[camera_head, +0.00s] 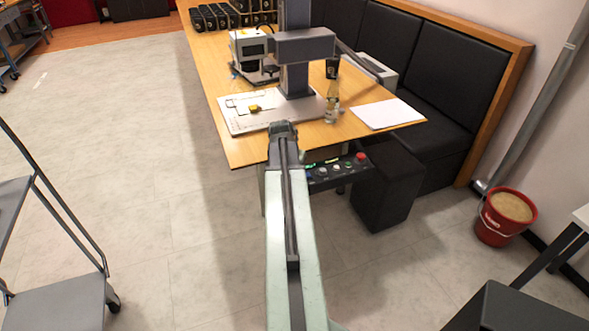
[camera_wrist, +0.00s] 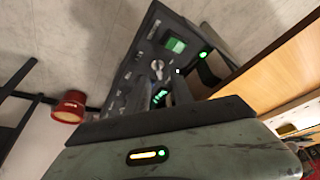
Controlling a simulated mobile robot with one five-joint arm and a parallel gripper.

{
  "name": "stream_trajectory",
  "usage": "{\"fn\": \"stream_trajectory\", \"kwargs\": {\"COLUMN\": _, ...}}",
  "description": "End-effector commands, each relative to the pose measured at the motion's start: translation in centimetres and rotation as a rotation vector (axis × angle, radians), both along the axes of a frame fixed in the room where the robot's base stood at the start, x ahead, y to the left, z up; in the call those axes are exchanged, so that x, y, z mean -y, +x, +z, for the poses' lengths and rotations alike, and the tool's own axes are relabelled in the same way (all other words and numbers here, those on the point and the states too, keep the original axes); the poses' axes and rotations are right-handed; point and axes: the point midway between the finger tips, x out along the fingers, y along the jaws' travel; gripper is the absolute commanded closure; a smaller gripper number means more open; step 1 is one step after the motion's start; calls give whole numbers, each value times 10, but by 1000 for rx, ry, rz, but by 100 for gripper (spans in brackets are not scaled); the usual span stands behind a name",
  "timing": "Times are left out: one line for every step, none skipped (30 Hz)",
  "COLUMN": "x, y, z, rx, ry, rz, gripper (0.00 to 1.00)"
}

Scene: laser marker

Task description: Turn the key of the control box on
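The control box (camera_head: 322,178) hangs below the table's near edge, just right of my arm's end. It has a red button (camera_head: 361,157) and green lights. In the wrist view its dark panel (camera_wrist: 135,83) appears tilted, with a lit green switch (camera_wrist: 175,45) and a round green light (camera_wrist: 203,55). A silver key switch (camera_wrist: 157,66) is between the lit switch and my gripper's body; its exact turn is too small to tell. My gripper (camera_head: 283,131) is near the table edge, left of the box.
The wooden table (camera_head: 215,85) carries a laser marker (camera_head: 295,80) on a pale plate, a bottle (camera_head: 332,103) and white paper (camera_head: 388,114). A black box-shaped stool (camera_head: 385,190) stands right of the control box. A red bucket (camera_head: 495,228) is farther right.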

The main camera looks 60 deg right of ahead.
Motion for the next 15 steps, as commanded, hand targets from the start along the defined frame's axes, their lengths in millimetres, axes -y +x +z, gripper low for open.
{"fn": "stream_trajectory", "kwargs": {"x": -5, "y": -1, "z": 19, "rx": 0, "ry": 0, "rz": 1, "gripper": 72}}
{"fn": "stream_trajectory", "kwargs": {"x": -7, "y": -1, "z": 25, "rx": 0, "ry": 0, "rz": 1, "gripper": 72}}
{"fn": "stream_trajectory", "kwargs": {"x": -11, "y": -1, "z": 32, "rx": -1, "ry": 1, "rz": 1, "gripper": 72}}
{"fn": "stream_trajectory", "kwargs": {"x": -13, "y": -2, "z": 37, "rx": -1, "ry": 1, "rz": 1, "gripper": 72}}
{"fn": "stream_trajectory", "kwargs": {"x": -15, "y": -2, "z": 41, "rx": -1, "ry": 1, "rz": 1, "gripper": 72}}
{"fn": "stream_trajectory", "kwargs": {"x": -17, "y": -2, "z": 45, "rx": -1, "ry": 1, "rz": 1, "gripper": 72}}
{"fn": "stream_trajectory", "kwargs": {"x": -18, "y": -2, "z": 47, "rx": 0, "ry": 1, "rz": 0, "gripper": 72}}
{"fn": "stream_trajectory", "kwargs": {"x": -19, "y": -2, "z": 49, "rx": 0, "ry": 1, "rz": 0, "gripper": 72}}
{"fn": "stream_trajectory", "kwargs": {"x": -19, "y": -2, "z": 49, "rx": 0, "ry": 1, "rz": 0, "gripper": 72}}
{"fn": "stream_trajectory", "kwargs": {"x": -19, "y": -2, "z": 48, "rx": 0, "ry": 1, "rz": 0, "gripper": 72}}
{"fn": "stream_trajectory", "kwargs": {"x": -20, "y": -2, "z": 48, "rx": 0, "ry": 1, "rz": 0, "gripper": 72}}
{"fn": "stream_trajectory", "kwargs": {"x": -19, "y": -2, "z": 47, "rx": 0, "ry": 1, "rz": 0, "gripper": 72}}
{"fn": "stream_trajectory", "kwargs": {"x": -19, "y": -2, "z": 46, "rx": 0, "ry": 1, "rz": 0, "gripper": 72}}
{"fn": "stream_trajectory", "kwargs": {"x": -19, "y": -2, "z": 46, "rx": 0, "ry": 1, "rz": 0, "gripper": 72}}
{"fn": "stream_trajectory", "kwargs": {"x": -19, "y": -2, "z": 46, "rx": 0, "ry": 1, "rz": 0, "gripper": 72}}
